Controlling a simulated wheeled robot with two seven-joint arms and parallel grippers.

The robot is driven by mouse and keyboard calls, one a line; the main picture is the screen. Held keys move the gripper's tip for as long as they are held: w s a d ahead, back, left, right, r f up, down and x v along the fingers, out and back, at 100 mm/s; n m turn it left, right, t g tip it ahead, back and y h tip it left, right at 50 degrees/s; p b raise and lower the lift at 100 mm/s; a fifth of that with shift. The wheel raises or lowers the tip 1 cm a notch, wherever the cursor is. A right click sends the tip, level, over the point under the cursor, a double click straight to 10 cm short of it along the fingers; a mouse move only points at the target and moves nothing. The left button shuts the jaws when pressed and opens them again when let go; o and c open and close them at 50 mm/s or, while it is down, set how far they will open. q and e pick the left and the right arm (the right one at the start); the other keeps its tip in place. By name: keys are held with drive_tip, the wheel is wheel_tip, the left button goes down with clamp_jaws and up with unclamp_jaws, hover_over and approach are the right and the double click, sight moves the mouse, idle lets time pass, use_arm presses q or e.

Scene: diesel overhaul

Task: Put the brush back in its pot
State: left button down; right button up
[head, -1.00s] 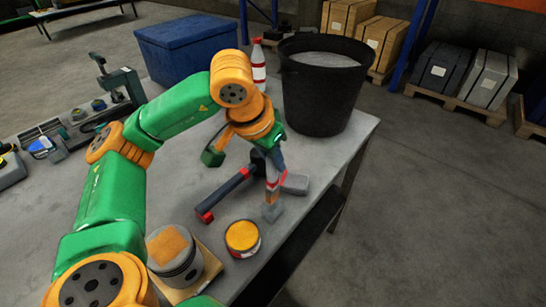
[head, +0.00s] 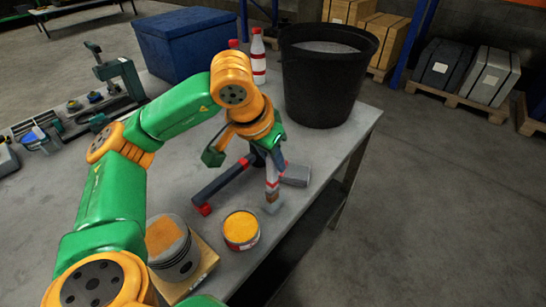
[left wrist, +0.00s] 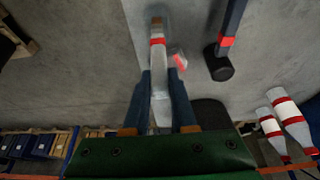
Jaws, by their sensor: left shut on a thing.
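The brush (head: 272,196), pale with a red band and a brownish tip, hangs tip down in my left gripper (head: 273,174). In the left wrist view the brush (left wrist: 159,62) lies between the two dark fingers of my left gripper (left wrist: 162,88), which is shut on it. A round tin with an orange-yellow top and red side (head: 241,231), seemingly the pot, stands on the table just left of and nearer than the brush tip. The brush is apart from the tin, outside it. My right gripper is not in view.
A dark-handled mallet (head: 223,184) with red parts lies beside the brush, near a grey block (head: 295,175). A grey cylinder (head: 175,262) stands on a wooden block near the tin. A black bucket (head: 322,90), a red-banded bottle (head: 258,62) and a blue bin (head: 185,45) stand behind.

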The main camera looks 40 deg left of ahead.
use_arm(q)
drive_tip(key=shift+f+b, duration=1.1)
drive_tip(key=shift+f, duration=0.2)
drive_tip(key=c, duration=0.7)
unclamp_jaws()
drive_tip(key=shift+o, duration=0.2)
drive_tip(key=shift+r, duration=0.2)
